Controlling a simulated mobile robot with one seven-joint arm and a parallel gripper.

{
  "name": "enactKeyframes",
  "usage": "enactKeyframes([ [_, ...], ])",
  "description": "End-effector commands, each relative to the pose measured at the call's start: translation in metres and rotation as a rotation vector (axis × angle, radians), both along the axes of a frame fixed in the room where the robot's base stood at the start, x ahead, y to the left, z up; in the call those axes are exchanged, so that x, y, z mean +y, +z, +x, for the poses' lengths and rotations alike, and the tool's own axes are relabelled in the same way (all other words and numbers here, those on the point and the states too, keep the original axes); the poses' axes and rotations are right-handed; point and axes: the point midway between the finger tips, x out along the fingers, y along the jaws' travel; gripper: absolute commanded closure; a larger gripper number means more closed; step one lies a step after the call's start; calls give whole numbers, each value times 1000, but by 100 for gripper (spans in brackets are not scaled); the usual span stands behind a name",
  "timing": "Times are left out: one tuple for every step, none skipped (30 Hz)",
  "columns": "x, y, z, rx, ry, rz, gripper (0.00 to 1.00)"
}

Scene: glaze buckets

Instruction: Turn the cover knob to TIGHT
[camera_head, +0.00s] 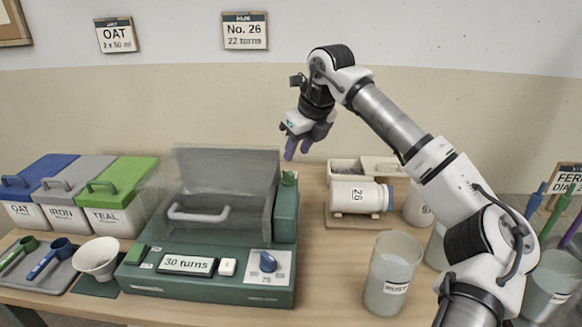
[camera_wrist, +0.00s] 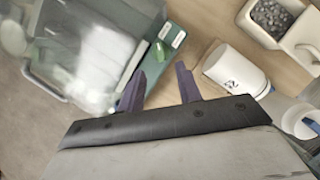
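The green machine (camera_head: 180,285) stands on the table with a clear cover (camera_head: 222,180) and a grey handle. A small green knob-like part (camera_head: 288,177) sits atop its right rear post; it also shows in the wrist view (camera_wrist: 159,53), beside a white label too small to read. A blue knob (camera_head: 267,261) is on a pale plate at the front right of the machine; its marks are not clearly legible. My gripper (camera_head: 296,154) is above and behind the right rear post, its purple fingers apart and empty. The fingers also show in the wrist view (camera_wrist: 160,69).
A white jar marked 26 (camera_head: 356,196) lies on a wooden stand right of the machine. A translucent bucket (camera_head: 392,272) stands at the front right. Lidded bins (camera_head: 118,200) and a white bowl (camera_head: 96,257) are at left. Bare table separates machine and bucket.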

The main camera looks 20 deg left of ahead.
Motion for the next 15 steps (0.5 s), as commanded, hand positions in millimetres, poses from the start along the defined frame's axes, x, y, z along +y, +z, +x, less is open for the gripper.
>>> enactKeyframes([
  [4,-10,2,3,1,0,65],
  [6,-16,3,4,2,0,65],
  [9,-24,4,3,2,1,65],
  [11,-29,5,3,1,0,65],
  [13,-34,6,5,2,1,65],
  [15,-41,8,3,1,0,65],
  [17,-45,8,2,1,1,65],
  [19,-49,9,3,2,2,65],
  [21,-54,10,3,2,2,65],
  [22,-57,11,2,1,1,65],
  [22,-60,12,2,1,1,65],
  [24,-63,12,2,1,1,65],
  [24,-65,13,2,1,2,65],
  [25,-67,13,2,1,2,65],
  [25,-69,13,1,1,2,65],
])
